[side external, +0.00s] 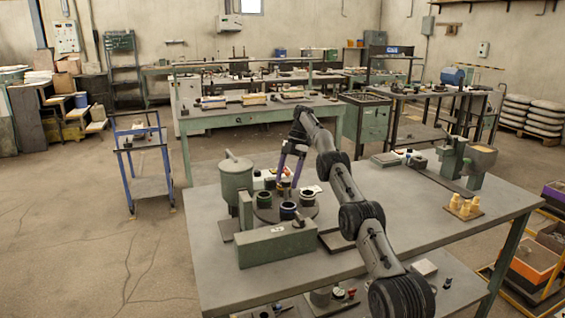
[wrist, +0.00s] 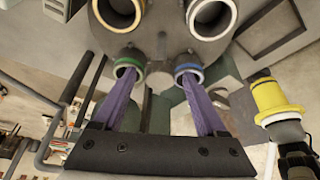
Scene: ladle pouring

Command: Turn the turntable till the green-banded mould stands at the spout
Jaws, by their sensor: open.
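The grey turntable (side external: 270,217) stands on the near bench with several moulds on it. The green-banded mould (wrist: 130,61) is at its lower left in the wrist view, and on the left side in the side view (side external: 265,200). The blue-banded mould (wrist: 188,72) is beside it, with yellow-banded (wrist: 121,12) and white-banded (wrist: 210,18) ones beyond. My gripper (wrist: 158,77) is open above the turntable; its purple fingertips overlap the green and blue moulds in the wrist view, contact unclear. A green lidded vessel (side external: 237,180) stands left of the turntable. I cannot make out its spout clearly.
A long green box (side external: 277,246) stands in front of the turntable. Yellow cylinders (side external: 465,205) on a board and a green stand (side external: 452,158) are at the bench's right. The bench middle right (side external: 415,215) is clear.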

